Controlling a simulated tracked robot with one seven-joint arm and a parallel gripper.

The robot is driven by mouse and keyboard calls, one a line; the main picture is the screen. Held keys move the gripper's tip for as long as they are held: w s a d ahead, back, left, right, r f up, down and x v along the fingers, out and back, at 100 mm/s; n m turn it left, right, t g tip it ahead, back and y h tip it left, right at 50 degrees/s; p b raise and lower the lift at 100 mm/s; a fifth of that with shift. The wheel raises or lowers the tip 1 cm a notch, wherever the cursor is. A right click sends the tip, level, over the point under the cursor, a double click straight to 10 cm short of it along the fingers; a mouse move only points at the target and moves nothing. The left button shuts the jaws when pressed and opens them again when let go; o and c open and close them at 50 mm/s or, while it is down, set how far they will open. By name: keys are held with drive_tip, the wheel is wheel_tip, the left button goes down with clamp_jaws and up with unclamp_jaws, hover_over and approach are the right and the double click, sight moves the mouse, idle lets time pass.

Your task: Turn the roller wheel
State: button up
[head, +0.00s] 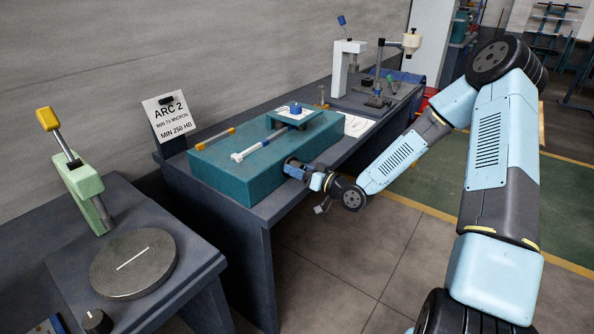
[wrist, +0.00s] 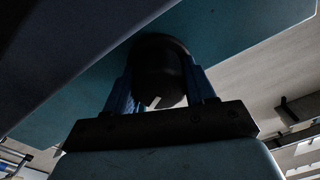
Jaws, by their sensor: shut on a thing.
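The roller wheel (head: 289,164) is a dark round knob on the front side of the teal machine box (head: 232,178), mostly hidden by my gripper in the head view. In the wrist view the wheel (wrist: 160,72) fills the space between my fingers, with a short white mark low on its face. My gripper (head: 297,170) reaches it from the front right. Its two blue fingers (wrist: 160,90) stand on either side of the wheel, shut on it. The fingertips are partly hidden behind the wheel.
A sign (head: 168,116) stands left of the box. A green press with a round plate (head: 133,264) stands at front left. The floor (head: 325,255) below my arm is clear.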

drive_tip(key=m, duration=0.4)
drive_tip(key=shift+w+d+m, duration=0.2)
drive_tip(key=shift+m, duration=0.2)
drive_tip(key=shift+d+f+m+t, duration=0.1)
drive_tip(key=shift+m+t, duration=0.05)
drive_tip(key=shift+m, duration=1.2)
drive_tip(key=shift+f+m+t, duration=0.1)
drive_tip(key=shift+m+t, duration=0.05)
drive_tip(key=shift+m, duration=1.2)
drive_tip(key=o, duration=0.8)
drive_tip(key=shift+w, duration=0.1)
drive_tip(key=shift+o, duration=1.1)
drive_tip(key=shift+s+a, duration=0.2)
drive_tip(key=v, duration=1.3)
drive_tip(key=shift+s+d, duration=0.2)
drive_tip(key=shift+d, duration=0.1)
drive_tip(key=shift+r, duration=0.1)
